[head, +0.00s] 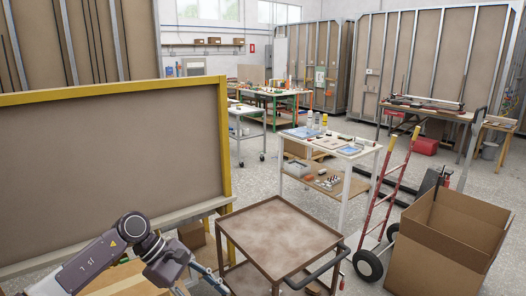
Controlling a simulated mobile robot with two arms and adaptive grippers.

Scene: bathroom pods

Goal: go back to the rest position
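My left arm comes in at the lower left, in front of a large brown panel (110,150) with a yellow frame. The end of that arm, with what seems to be my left gripper (207,279), is low at the bottom edge, left of a brown cart (285,235). Its fingers are too small and partly cut off to tell whether they are open or shut. I see nothing clearly held. My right arm and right gripper are out of the picture.
The brown cart with a dark handle (322,266) is close in front, its top bare. A red hand truck (392,190) and an open cardboard box (450,235) stand to the right. A white cart (345,152) with items is behind. Grey floor (255,180) shows between them.

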